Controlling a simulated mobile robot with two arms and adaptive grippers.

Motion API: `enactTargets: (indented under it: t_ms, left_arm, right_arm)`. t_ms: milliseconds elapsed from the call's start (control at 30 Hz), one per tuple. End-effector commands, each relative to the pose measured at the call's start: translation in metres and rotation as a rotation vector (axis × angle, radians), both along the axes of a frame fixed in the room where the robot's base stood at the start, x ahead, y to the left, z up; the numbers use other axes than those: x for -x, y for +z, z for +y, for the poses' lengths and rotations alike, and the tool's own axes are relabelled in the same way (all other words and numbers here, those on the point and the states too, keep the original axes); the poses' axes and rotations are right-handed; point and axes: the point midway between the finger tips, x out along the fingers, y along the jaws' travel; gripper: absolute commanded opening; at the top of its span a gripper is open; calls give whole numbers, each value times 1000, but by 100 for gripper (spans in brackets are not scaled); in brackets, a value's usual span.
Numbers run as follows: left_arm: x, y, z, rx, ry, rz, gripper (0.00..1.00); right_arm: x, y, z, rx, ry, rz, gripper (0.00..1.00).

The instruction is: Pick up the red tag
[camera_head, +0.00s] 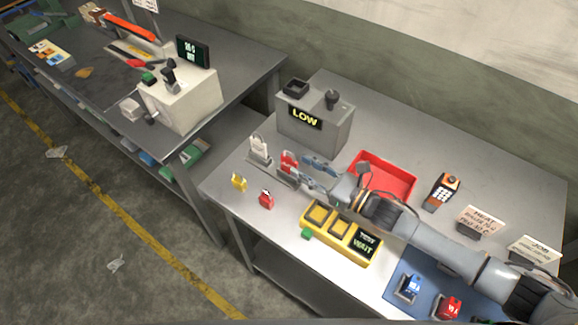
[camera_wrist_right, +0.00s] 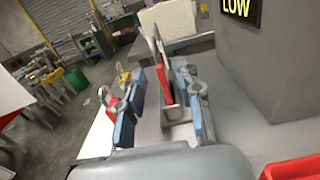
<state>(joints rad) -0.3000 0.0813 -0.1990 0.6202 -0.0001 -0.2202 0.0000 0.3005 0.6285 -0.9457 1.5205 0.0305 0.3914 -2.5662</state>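The red tag (camera_head: 289,162) stands in a small grey holder on the right-hand bench, beside a white tag (camera_head: 259,149). My right gripper (camera_head: 302,169) reaches in from the right, its fingers pointing at the red tag. It is open and empty. In the right wrist view the red tag (camera_wrist_right: 181,86) shows beyond and between the blue finger pads of the gripper (camera_wrist_right: 165,95), nearer the right finger. I cannot tell whether the finger touches it. My left gripper is not in view.
A red padlock (camera_head: 266,200) and a yellow padlock (camera_head: 239,182) lie near the bench's left edge. A grey box marked LOW (camera_head: 315,122) stands behind the gripper. A red tray (camera_head: 408,181) and a yellow unit (camera_head: 342,228) flank my right arm.

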Motion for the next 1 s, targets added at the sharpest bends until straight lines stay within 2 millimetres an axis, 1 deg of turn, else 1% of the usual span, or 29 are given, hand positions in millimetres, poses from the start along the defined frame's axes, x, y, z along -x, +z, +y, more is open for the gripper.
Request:
enactTargets:
  t_ms: [200, 300, 400, 600, 633, 667, 700, 800, 1000]
  left_arm:
    - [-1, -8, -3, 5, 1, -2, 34]
    - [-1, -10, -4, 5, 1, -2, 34]
    - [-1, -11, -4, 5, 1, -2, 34]
    - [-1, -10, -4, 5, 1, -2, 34]
    - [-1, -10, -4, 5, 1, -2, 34]
    - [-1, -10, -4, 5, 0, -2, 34]
    - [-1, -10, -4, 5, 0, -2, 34]
    - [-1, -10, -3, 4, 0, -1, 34]
    - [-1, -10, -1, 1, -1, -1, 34]
  right_arm:
    - [-20, -1, 28, -3, 2, -1, 35]
    - [-27, 0, 38, -2, 1, -1, 35]
    - [-30, 0, 42, 0, 1, 0, 35]
    - [-30, 0, 42, -1, 0, 1, 35]
    - [-30, 0, 42, -1, 0, 1, 33]
    - [-30, 0, 42, -1, 0, 1, 27]
    - [-30, 0, 42, -1, 0, 1, 19]
    - [-30, 0, 42, -1, 0, 1, 0]
    - [-30, 0, 42, -1, 0, 1, 0]
